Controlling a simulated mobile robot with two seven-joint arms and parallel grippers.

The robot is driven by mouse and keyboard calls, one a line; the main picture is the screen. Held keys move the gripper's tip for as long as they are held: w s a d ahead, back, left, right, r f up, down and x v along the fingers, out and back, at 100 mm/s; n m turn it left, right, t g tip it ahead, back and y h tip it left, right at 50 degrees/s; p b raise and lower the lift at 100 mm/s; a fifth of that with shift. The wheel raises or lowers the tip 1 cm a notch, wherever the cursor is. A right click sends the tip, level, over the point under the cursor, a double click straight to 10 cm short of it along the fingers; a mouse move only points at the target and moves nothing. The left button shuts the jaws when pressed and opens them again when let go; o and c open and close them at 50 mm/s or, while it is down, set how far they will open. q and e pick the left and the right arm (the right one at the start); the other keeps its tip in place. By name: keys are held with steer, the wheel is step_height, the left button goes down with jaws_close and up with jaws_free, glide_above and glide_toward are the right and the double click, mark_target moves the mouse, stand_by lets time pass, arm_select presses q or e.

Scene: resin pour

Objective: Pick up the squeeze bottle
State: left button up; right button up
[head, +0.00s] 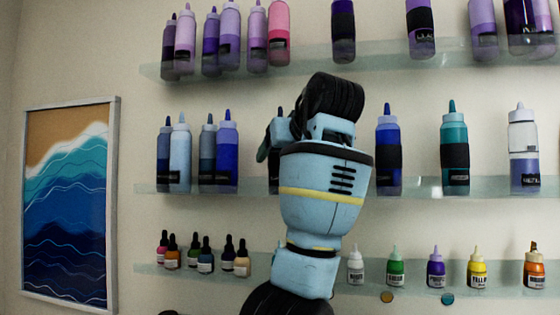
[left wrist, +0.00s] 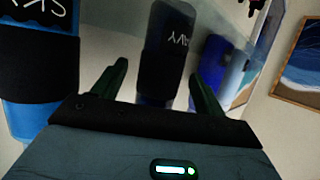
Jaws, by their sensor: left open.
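Several squeeze bottles with pointed nozzles stand upright on glass shelves on the wall. In the left wrist view, a dark bottle labelled NAVY (left wrist: 168,50) shows between the spread fingers of my left gripper (left wrist: 158,72); I cannot tell whether they touch it. In the head view my left gripper (head: 268,143) is at the middle shelf, and my arm hides most of the dark bottle (head: 273,178) behind it. A light-blue bottle labelled SKY (left wrist: 38,70) is at the left of the wrist view, and a blue bottle (left wrist: 214,62) is at the right. My right gripper is out of view.
The middle glass shelf (head: 420,186) also holds blue bottles (head: 227,150), a teal bottle (head: 455,150) and a clear-topped bottle (head: 523,150). Purple and pink bottles stand on the upper shelf (head: 400,59). Small dropper bottles line the lower shelf (head: 320,276). A framed wave picture (head: 66,205) hangs left.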

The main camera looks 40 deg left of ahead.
arm_select(q)
steer(key=shift+x, duration=1.15)
steer(key=shift+d, duration=0.1)
steer(key=shift+c, duration=0.5)
steer(key=c, duration=1.1)
steer(key=shift+r, duration=0.25)
steer(key=shift+s+r, duration=0.1)
steer(key=shift+r, duration=1.35)
steer(key=shift+d+r, duration=0.25)
steer(key=s+d, duration=0.2)
steer(key=d, duration=0.2)
steer(key=s+d+r, duration=0.1)
steer(key=s+d, duration=0.2)
steer(key=d, duration=0.2)
steer(key=s+d, duration=0.2)
steer(key=d, duration=0.2)
steer(key=shift+s+d+r, duration=0.15)
steer(key=shift+s+d, duration=0.05)
steer(key=shift+d, duration=0.15)
